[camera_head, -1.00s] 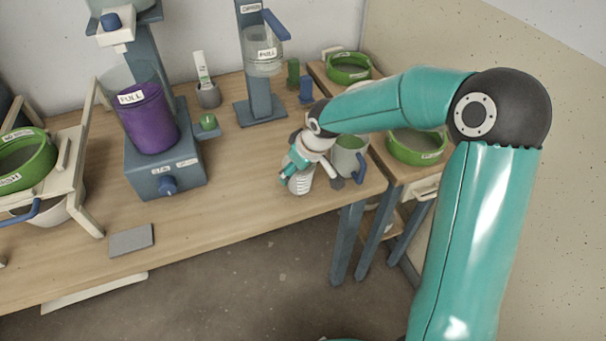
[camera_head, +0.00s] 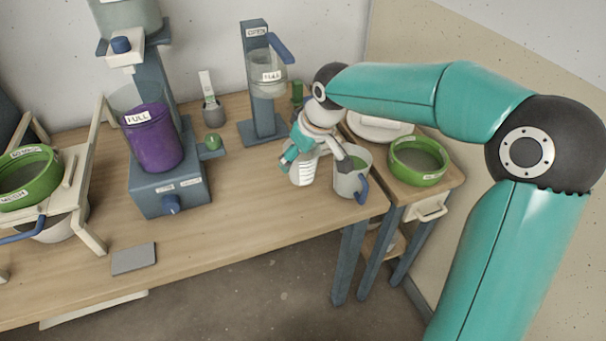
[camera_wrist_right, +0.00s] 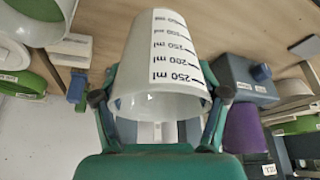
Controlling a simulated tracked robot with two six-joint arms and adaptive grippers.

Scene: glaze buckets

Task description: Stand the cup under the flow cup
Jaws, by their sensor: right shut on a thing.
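The cup (camera_head: 302,174) is a white beaker with black ml marks. My right gripper (camera_head: 301,158) is shut on it, with a finger on either side of the cup (camera_wrist_right: 170,65) in the right wrist view. The flow cup (camera_head: 268,84) is a clear vessel with a white label, held on a blue-grey stand (camera_head: 258,95) with a blue lever (camera_head: 281,48). The held cup is in front and to the right of the stand's base, not below the flow cup. I cannot tell whether it touches the table. My left gripper is not in view.
A grey mug (camera_head: 346,184) with a blue handle stands close right of the held cup. A green-rimmed sieve (camera_head: 421,179) sits on the side table. A purple bucket (camera_head: 154,145) stands at left on a blue-grey machine. Table between machine and cup is clear.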

